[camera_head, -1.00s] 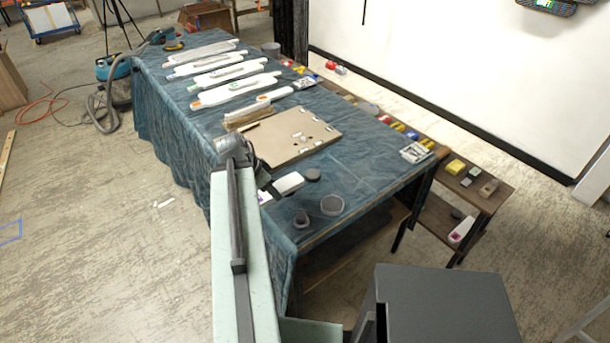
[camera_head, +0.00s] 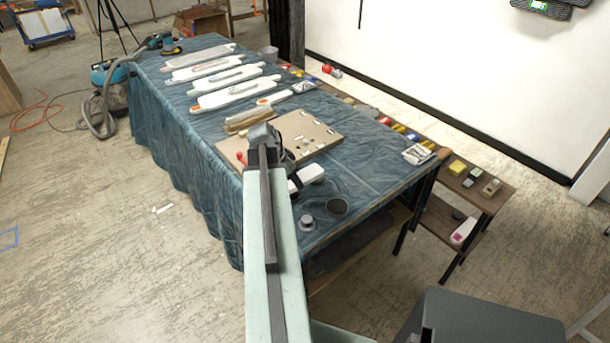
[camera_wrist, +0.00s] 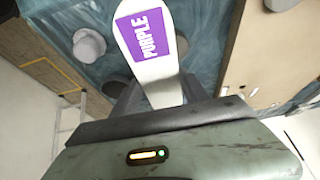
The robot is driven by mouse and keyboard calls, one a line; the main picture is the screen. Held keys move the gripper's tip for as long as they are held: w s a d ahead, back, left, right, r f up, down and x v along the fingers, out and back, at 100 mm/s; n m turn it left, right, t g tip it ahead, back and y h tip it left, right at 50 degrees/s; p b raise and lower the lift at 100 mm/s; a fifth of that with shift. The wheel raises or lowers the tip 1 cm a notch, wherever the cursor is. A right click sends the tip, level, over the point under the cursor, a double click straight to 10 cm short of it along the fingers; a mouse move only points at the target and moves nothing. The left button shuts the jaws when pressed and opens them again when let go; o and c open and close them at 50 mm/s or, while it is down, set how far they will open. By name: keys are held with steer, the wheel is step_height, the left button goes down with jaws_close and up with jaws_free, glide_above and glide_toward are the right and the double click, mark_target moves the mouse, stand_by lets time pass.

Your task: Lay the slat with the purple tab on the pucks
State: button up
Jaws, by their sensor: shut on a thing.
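My gripper (camera_wrist: 160,92) is shut on a white slat (camera_wrist: 153,72) near its purple tab (camera_wrist: 147,33), marked PURPLE, in the wrist view. In the head view, my gripper (camera_head: 284,166) is partly hidden by my arm, and a white part of the slat (camera_head: 310,173) shows beside it, over the blue-covered table. Grey round pieces (camera_wrist: 88,45) also show left of the slat in the wrist view. Whether the slat touches anything below is unclear.
A beige board (camera_head: 318,134) with small pieces lies just beyond my gripper. Several white slats (camera_head: 235,93) lie farther along the table (camera_head: 372,170). A low wooden shelf (camera_head: 487,198) with small items stands to the right. The cloth near the front right is mostly clear.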

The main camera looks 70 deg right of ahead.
mark_target(302, 175)
steer(key=d, duration=0.6)
steer(key=shift+s+d+f, duration=0.1)
steer(key=shift+s+f, duration=0.15)
steer(key=shift+f, duration=0.05)
steer(key=b+x, duration=0.2)
steer(key=b, duration=0.1)
steer(key=b+x, duration=0.1)
steer(key=x, duration=0.1)
steer(key=shift+w+a+f, duration=0.1)
steer(key=shift+w+a, duration=0.15)
steer(key=shift+a, duration=0.05)
steer(key=shift+w, duration=0.1)
steer(key=shift+f+b, duration=0.45)
steer(key=shift+b, duration=0.2)
steer(key=o, duration=1.5)
